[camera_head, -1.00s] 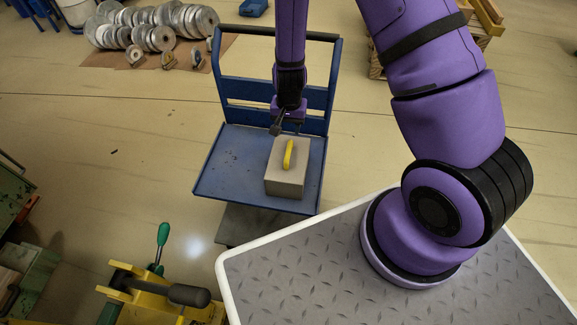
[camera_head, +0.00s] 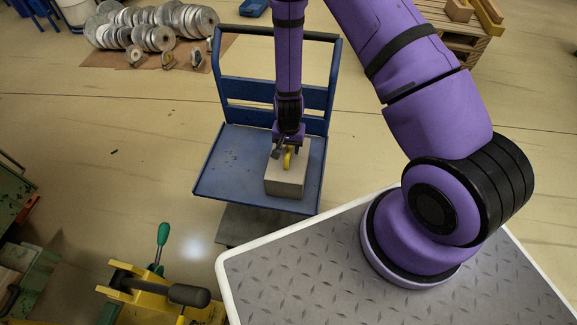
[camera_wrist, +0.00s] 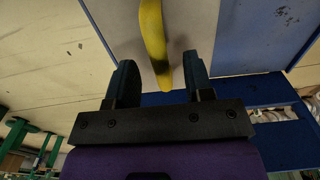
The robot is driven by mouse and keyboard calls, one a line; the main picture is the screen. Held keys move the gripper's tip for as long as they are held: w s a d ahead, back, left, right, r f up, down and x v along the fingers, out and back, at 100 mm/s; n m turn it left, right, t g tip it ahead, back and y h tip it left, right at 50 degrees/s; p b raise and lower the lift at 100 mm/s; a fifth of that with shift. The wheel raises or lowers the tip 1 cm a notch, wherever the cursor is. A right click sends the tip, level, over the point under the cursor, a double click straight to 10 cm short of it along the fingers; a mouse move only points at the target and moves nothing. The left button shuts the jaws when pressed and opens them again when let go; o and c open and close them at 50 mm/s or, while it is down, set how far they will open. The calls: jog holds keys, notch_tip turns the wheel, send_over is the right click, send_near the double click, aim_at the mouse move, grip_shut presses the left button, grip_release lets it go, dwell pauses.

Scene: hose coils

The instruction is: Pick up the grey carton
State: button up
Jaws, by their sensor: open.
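The grey carton (camera_head: 285,181) stands on the blue cart's platform (camera_head: 235,165). A yellow curved thing, like a banana (camera_head: 288,158), lies on its top. In the wrist view the carton top (camera_wrist: 190,30) fills the upper middle, with the yellow thing (camera_wrist: 154,40) along it. My gripper (camera_head: 284,152) is at the carton's far part, seen from above. Its fingers (camera_wrist: 158,82) are apart, one on each side of the yellow thing's near end. I cannot tell whether they touch anything. My gripper hides part of the carton's far edge.
The cart's blue back frame (camera_head: 270,100) rises behind the carton. Several metal discs (camera_head: 160,25) lie at the back left. A yellow machine with a green-handled lever (camera_head: 165,295) stands at the front left. A wooden pallet (camera_head: 462,38) is at the back right.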

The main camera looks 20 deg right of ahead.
jog(key=shift+f, duration=1.3)
grip_shut()
dwell(0.5)
